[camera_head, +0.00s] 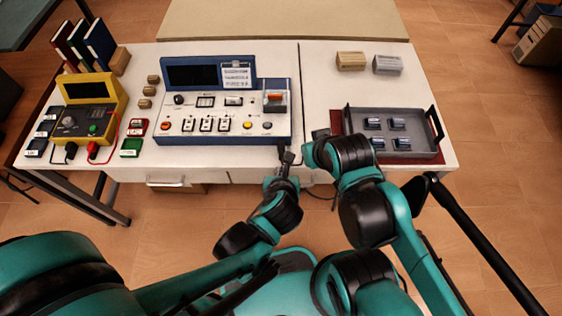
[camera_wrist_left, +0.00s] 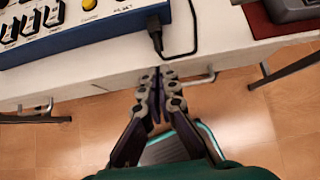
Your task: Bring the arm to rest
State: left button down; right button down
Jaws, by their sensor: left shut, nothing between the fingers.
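My left gripper (camera_head: 287,160) is at the table's front edge, just below the right end of the blue and white control console (camera_head: 222,112). It also shows in the left wrist view (camera_wrist_left: 158,76), with its fingers together and nothing between them. It appears close to the table edge and below a black cable plug (camera_wrist_left: 154,24); I cannot tell the exact gap. My right arm (camera_head: 362,205) is folded to the right of the left one, with its upper joint over the table's front edge.
The white table (camera_head: 318,85) carries a yellow meter (camera_head: 83,118) at left, and a grey tray (camera_head: 409,158) with several small blue-and-grey parts at right. Two small boxes (camera_head: 351,61) stand behind the tray. A cable hangs near my left gripper.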

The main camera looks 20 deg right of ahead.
pick_arm(q)
jog(key=shift+p+v, duration=0.5)
jog(key=shift+v, duration=1.3)
jog(key=shift+s+f, duration=0.1)
jog(key=w+a+r+m+y, duration=0.1)
jog(key=a+r+m, duration=0.3)
jog(key=a+m, duration=1)
jog(key=w+a+r+m+g+y, duration=0.1)
jog(key=a+r+m, duration=0.4)
jog(key=a+m, duration=0.9)
jog(key=m, duration=0.4)
jog(key=shift+m, duration=0.4)
